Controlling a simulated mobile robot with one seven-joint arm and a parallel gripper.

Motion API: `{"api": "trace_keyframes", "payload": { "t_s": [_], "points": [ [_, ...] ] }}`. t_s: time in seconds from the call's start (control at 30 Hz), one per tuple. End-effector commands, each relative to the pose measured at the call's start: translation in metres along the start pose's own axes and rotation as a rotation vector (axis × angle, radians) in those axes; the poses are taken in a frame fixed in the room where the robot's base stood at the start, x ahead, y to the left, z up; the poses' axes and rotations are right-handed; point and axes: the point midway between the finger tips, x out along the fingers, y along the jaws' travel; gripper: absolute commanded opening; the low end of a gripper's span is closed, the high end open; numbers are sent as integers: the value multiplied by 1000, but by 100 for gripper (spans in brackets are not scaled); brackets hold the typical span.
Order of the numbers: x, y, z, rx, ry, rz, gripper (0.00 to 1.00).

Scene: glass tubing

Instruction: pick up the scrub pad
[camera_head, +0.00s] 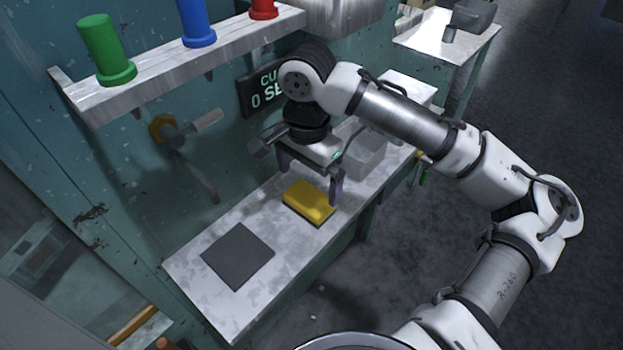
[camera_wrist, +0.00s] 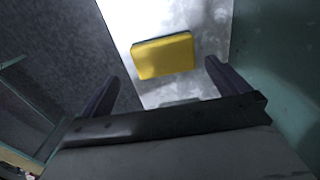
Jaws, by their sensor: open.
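The scrub pad (camera_head: 308,203) is a yellow block with a dark underside. It lies flat on the pale, worn bench top (camera_head: 200,268). My gripper (camera_head: 309,184) is above and just behind the pad, fingers pointing down and spread wide, with nothing between them. In the wrist view the pad (camera_wrist: 163,57) shows whole, ahead of and between the two dark fingertips (camera_wrist: 160,82), apart from both.
A dark square mat (camera_head: 237,255) lies on the bench left of the pad. A clear bin (camera_head: 362,158) stands behind my gripper. A shelf (camera_head: 185,65) with green, blue and red cylinders overhangs the bench. A valve handle (camera_head: 180,132) juts from the wall.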

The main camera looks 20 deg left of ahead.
Motion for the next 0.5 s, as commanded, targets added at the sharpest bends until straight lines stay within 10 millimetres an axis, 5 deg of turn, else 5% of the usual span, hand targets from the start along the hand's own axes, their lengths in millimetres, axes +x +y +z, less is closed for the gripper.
{"api": "trace_keyframes", "payload": {
  "t_s": [0.5],
  "points": [
    [49,-2,-5,1,-1,1,100]
  ]
}}
